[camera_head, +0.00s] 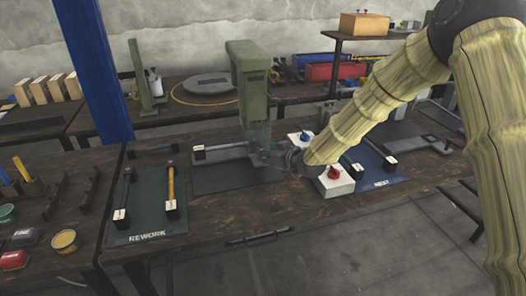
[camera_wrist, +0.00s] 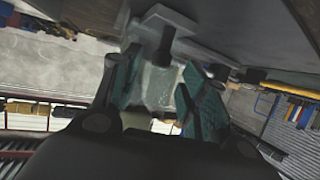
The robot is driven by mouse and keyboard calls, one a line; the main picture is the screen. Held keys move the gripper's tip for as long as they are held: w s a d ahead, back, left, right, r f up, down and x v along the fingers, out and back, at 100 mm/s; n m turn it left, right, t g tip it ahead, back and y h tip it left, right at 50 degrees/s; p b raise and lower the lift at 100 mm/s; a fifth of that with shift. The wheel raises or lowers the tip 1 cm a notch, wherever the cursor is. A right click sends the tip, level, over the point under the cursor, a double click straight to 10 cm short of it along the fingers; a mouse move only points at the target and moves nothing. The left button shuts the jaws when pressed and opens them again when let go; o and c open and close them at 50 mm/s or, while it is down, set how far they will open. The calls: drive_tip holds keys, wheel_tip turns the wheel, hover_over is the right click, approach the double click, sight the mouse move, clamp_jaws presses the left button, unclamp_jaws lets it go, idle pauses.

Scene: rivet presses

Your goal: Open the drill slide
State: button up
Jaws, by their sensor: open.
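A green press (camera_head: 248,80) stands upright on the wooden workbench, with a dark plate (camera_head: 222,177) at its foot. No part in view can be surely told as the drill slide. My gripper (camera_head: 289,160) is low beside the press's lower part, at its right; its fingers are small and partly hidden there. In the wrist view my gripper (camera_wrist: 163,88) shows two teal fingers spread apart. A pale block with a dark cylinder (camera_wrist: 163,42) shows beyond and between the fingertips. I cannot tell whether the fingers touch it.
White boxes with a blue knob (camera_head: 301,137) and a red knob (camera_head: 335,180) stand close to my gripper. A green REWORK mat (camera_head: 148,233) holds two long tools at left. A blue NEXT mat (camera_head: 372,168) lies at right. A blue post (camera_head: 95,70) rises at left.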

drive_tip(key=shift+x, duration=1.8)
clamp_jaws()
